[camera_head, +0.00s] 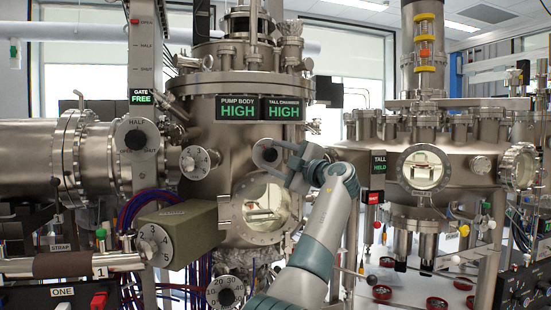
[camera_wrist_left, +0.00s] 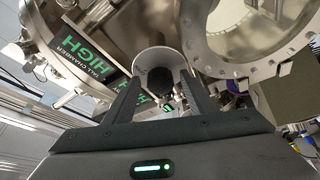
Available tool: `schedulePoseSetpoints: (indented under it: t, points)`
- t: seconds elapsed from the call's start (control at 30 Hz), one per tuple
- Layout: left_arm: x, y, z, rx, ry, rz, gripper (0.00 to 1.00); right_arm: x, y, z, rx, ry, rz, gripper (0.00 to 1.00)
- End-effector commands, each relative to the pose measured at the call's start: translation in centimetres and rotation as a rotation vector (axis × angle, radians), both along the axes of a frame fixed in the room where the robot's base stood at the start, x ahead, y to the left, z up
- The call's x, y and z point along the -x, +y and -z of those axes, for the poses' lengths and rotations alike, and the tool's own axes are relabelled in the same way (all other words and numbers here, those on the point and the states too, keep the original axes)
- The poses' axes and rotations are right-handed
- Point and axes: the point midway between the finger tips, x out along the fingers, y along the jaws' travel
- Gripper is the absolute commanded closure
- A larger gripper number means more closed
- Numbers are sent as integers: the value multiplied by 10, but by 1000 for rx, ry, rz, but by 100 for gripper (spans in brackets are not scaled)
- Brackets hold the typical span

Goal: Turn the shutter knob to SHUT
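A round dial with a dark knob (camera_head: 268,153) sits on the front of the steel chamber, below the green HIGH displays. Its markings are too small to read, so I cannot tell for sure that it is the shutter knob. My left gripper (camera_head: 286,160) is at its right side in the head view. In the left wrist view the black knob (camera_wrist_left: 155,83) on its pale round plate (camera_wrist_left: 160,57) lies between the tips of my left gripper (camera_wrist_left: 161,78). The fingers are apart, and a firm grip does not show. My right gripper is in neither view.
A dial marked HALF and SHUT (camera_head: 136,140) is at the left, below the GATE FREE sign (camera_head: 141,96). A small dial (camera_head: 195,163) and a round viewport (camera_head: 266,207) are close to the knob. A TALL HELD sign (camera_head: 378,168) stands right of my arm.

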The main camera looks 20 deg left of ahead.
Motion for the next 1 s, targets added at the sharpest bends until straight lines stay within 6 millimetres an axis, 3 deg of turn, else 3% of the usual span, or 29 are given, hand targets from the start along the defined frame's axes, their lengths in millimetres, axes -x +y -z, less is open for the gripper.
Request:
schedulePoseSetpoints:
  t: [0.37,0.57,0.7,1.0]
  points:
    - [2,-3,2,-1,2,0,49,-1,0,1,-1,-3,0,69]
    - [9,-15,6,-1,1,1,49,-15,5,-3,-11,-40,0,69]
    - [20,-30,10,0,0,2,49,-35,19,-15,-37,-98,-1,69]
    - [55,-80,20,0,0,3,49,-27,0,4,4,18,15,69]
